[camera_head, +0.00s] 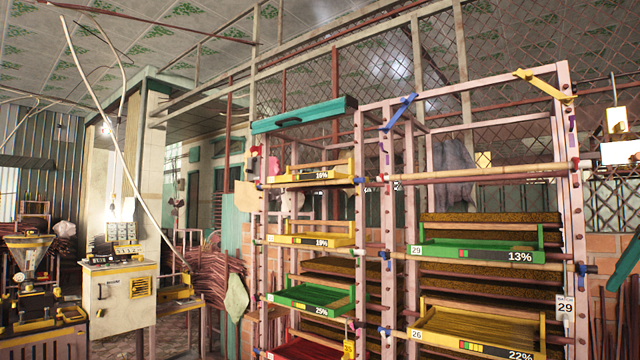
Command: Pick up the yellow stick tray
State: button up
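Several yellow stick trays sit in the pink rack. In the left bay, one yellow tray marked 16% (312,177) is high up, and another marked 19% (308,240) is on the level below it. In the right bay, a wider yellow tray marked 22% and 26 (474,342) is low, near the bottom edge of the view, with sticks lying in it. I cannot tell which of these the task means. My gripper does not show in the head view.
The pink rack (361,190) also holds green trays marked 25% (308,299) and 13% (476,254), a red tray (290,350) and a teal tray on top (303,116). A control cabinet (119,300) and a hopper machine (30,262) stand left. A teal piece (622,265) juts in at right.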

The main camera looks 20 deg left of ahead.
aim_at(289, 178)
jog(key=i+j, duration=0.1)
jog(key=j, duration=0.25)
jog(key=i+j, duration=0.15)
jog(key=j, duration=0.2)
jog(key=i+j, duration=0.1)
jog(key=j, duration=0.25)
jog(key=i+j, duration=0.1)
jog(key=j, duration=0.25)
jog(key=i+j, duration=0.1)
jog(key=j, duration=0.3)
